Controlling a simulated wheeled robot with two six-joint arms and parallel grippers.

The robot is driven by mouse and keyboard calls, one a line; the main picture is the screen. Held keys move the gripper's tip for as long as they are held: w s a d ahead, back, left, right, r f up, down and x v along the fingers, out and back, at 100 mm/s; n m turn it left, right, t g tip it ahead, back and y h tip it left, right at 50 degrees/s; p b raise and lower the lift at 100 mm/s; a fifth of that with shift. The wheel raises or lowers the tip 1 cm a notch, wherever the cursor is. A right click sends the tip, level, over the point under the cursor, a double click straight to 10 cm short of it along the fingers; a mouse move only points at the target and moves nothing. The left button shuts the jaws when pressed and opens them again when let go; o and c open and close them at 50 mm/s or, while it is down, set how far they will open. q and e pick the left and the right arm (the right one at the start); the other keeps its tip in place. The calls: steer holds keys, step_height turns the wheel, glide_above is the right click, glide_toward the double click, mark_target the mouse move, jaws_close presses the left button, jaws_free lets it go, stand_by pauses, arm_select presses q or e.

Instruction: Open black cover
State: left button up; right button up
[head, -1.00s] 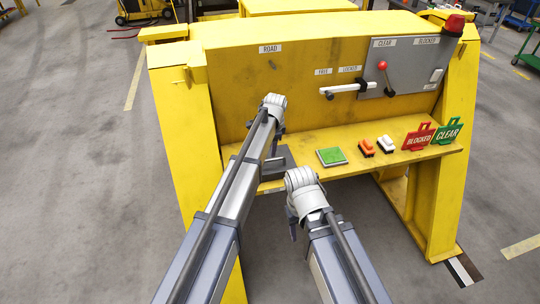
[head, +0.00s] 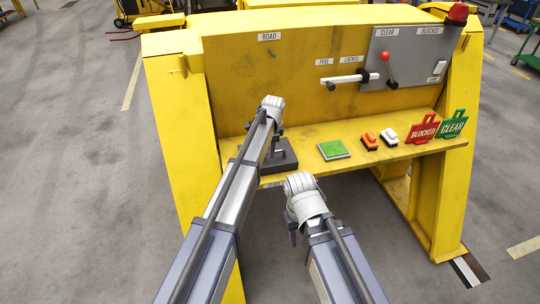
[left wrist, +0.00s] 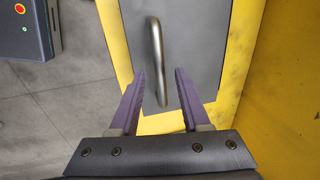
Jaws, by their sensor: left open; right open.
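The black cover (head: 290,163) is a dark grey flat panel on the yellow shelf, partly hidden by my left arm. In the left wrist view the cover (left wrist: 205,50) fills the middle and carries a curved metal bar handle (left wrist: 157,45). My left gripper (head: 275,143) is over the cover in the head view. Its purple fingers (left wrist: 160,76) are open, and the handle runs between them in the picture. I cannot tell whether they touch it. My right gripper (head: 293,230) is open, low in front of the shelf, away from the cover.
A green pad (head: 334,150), an orange switch (head: 370,140), a white switch (head: 389,135), a red BLOCKED card (head: 424,129) and a green CLEAR card (head: 453,124) line the yellow shelf. A white lever (head: 345,79) and a red-knobbed lever (head: 386,65) are on the upright panel.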

arm_select(q)
steer(key=shift+f, duration=0.2)
jaws_close()
stand_by(0.3)
stand_by(1.1)
